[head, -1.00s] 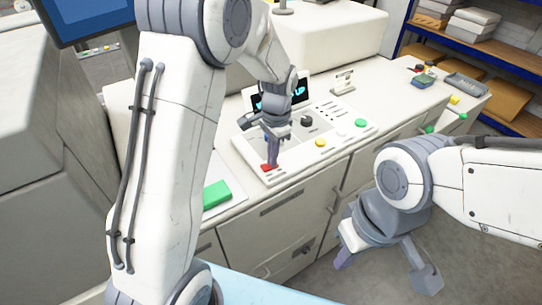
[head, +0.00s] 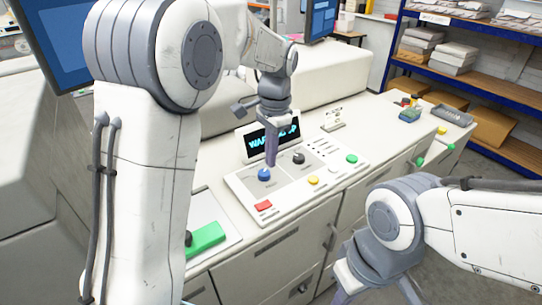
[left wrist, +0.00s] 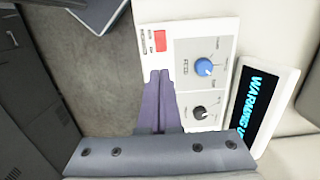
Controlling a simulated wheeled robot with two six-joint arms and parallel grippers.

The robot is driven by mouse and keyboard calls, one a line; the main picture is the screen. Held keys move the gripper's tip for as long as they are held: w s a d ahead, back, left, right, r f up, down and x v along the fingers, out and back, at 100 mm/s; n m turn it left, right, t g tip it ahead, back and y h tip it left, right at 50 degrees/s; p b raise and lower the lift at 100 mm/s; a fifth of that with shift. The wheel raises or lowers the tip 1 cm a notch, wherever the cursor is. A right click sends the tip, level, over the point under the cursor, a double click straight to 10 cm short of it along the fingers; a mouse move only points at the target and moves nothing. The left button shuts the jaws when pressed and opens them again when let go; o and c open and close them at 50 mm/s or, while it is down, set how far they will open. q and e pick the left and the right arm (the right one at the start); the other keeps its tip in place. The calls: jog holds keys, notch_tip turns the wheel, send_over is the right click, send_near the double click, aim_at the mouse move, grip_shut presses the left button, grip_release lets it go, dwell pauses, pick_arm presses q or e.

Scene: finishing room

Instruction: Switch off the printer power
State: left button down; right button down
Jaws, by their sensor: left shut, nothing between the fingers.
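The printer's white control panel (head: 243,186) lies on the counter top. It has a red switch (head: 263,206) at its near left corner, a blue knob (head: 264,174) and a black knob (head: 298,158). The lit display (head: 285,134) behind them reads "WARMING UP", partly hidden by my left gripper. My left gripper (head: 271,163) is shut and empty, pointing down above the panel near the blue knob. In the left wrist view its fingertips (left wrist: 160,76) show below the red switch (left wrist: 160,41) and left of the blue knob (left wrist: 203,67). My right gripper (head: 375,296) is open, low in front of the cabinets.
Yellow (head: 313,180) and green (head: 352,159) buttons sit on the panel's right part. A grey tray (head: 452,115) is farther right on the counter. A shelf rack (head: 470,75) stands behind.

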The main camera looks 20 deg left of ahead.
pick_arm(q)
jog(key=shift+r, duration=0.35)
jog(key=s+d+f+b, duration=0.2)
jog(key=s+d+f, duration=0.1)
jog(key=s, duration=0.6)
jog(key=s+d+f+h+b, duration=0.1)
jog(key=s+d+f+b, duration=0.1)
jog(key=s+f, duration=0.3)
jog(key=s+d+f+b, duration=0.2)
jog(key=s+d+f, duration=0.1)
jog(key=s, duration=1)
jog(key=shift+d+f+n+t+h+b, duration=0.3)
jog(key=shift+d+f+n+b, duration=0.1)
jog(key=shift+d, duration=0.35)
